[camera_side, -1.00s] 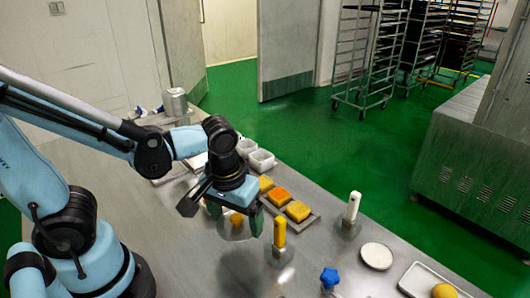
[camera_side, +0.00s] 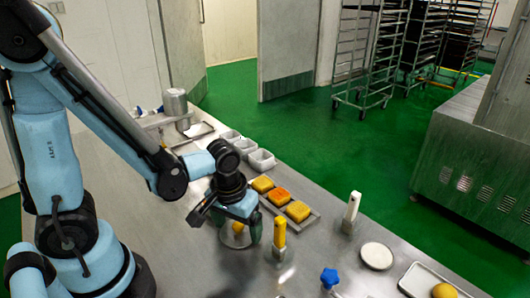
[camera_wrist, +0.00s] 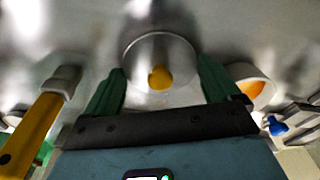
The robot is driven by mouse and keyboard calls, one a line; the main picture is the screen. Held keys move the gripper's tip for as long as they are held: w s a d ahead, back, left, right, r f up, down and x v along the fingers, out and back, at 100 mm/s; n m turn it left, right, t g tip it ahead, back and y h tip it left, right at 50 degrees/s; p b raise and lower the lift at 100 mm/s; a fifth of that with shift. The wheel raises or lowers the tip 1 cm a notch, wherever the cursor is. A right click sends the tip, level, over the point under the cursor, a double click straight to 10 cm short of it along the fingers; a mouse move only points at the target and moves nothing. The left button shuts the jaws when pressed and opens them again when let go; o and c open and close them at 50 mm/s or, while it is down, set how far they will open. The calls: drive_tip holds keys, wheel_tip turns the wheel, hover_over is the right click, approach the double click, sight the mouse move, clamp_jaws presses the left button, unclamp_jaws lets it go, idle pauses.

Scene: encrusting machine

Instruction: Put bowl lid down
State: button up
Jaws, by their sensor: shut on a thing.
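The bowl lid (camera_wrist: 150,50) is a round, shiny metal disc with an orange-yellow knob (camera_wrist: 160,78) in the wrist view. In the side view the lid (camera_side: 236,240) shows low at the steel table, partly hidden by my gripper. My gripper (camera_wrist: 160,88) has green fingers on either side of the lid, and is shut on it. In the side view my gripper (camera_side: 236,228) points down over the table. Whether the lid touches the table or is just above it I cannot tell.
A yellow-handled scraper (camera_side: 279,234) stands close right of my gripper. A tray (camera_side: 310,219) with yellow and orange blocks lies behind. White containers (camera_side: 262,160), a white-handled scraper (camera_side: 352,208), a blue knob (camera_side: 329,278) and a white dish (camera_side: 377,256) are around. The table's front middle is clear.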

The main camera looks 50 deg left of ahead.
sight(234, 237)
drive_tip(key=shift+f, duration=0.15)
drive_tip(key=o, duration=0.7)
drive_tip(key=shift+o, duration=0.2)
wheel_tip(234, 237, up, 14)
drive_tip(key=w+a+m+t, duration=0.1)
drive_tip(key=a+m+t, duration=0.1)
drive_tip(key=m+t, duration=0.2)
drive_tip(key=shift+w+f+t+h, duration=0.2)
drive_tip(key=shift+w+t+h, duration=0.15)
drive_tip(key=shift+t, duration=0.65)
